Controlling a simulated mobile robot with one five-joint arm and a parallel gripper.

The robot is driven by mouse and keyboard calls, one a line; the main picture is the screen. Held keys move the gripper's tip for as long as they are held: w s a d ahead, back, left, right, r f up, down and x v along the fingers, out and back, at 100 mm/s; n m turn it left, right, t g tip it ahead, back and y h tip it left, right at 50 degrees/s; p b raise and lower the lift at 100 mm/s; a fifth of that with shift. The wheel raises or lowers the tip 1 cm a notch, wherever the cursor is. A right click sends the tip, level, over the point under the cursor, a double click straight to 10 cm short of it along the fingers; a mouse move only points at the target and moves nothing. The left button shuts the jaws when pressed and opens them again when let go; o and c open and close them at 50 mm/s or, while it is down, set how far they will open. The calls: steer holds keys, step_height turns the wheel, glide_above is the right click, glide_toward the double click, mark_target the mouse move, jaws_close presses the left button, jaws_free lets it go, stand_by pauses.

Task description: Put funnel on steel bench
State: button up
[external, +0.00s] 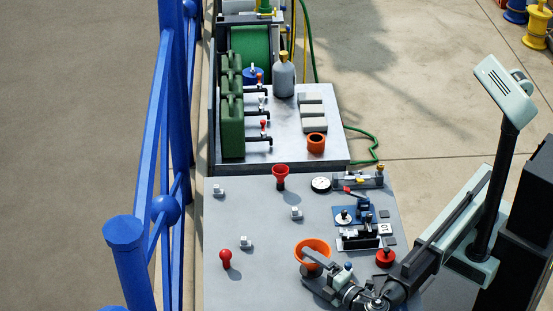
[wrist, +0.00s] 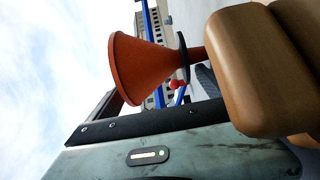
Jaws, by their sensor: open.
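An orange funnel (external: 313,250) is at the front of the grey bench top (external: 240,205) in the external view, wide mouth up. In the wrist view the funnel (wrist: 145,68) appears sideways, its narrow spout passing behind a tan finger of my gripper (wrist: 262,75). My gripper (external: 316,264) is open, right at the funnel. The finger hides the spout end, so I cannot tell whether it touches the fingers or what the funnel rests on.
A red funnel-shaped piece (external: 280,173) and a red knob (external: 226,256) stand on the bench top. Small clamps and a blue fixture (external: 355,214) crowd its right side. Green cans (external: 232,120) and an orange cup (external: 316,142) stand behind. The left-middle is mostly clear.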

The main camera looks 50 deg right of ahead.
steer(key=shift+w, duration=0.3)
steer(key=c, duration=1.6)
step_height(320, 180, up, 18)
steer(key=p, duration=1.8)
steer(key=shift+c, duration=0.3)
steer(key=shift+f, duration=0.2)
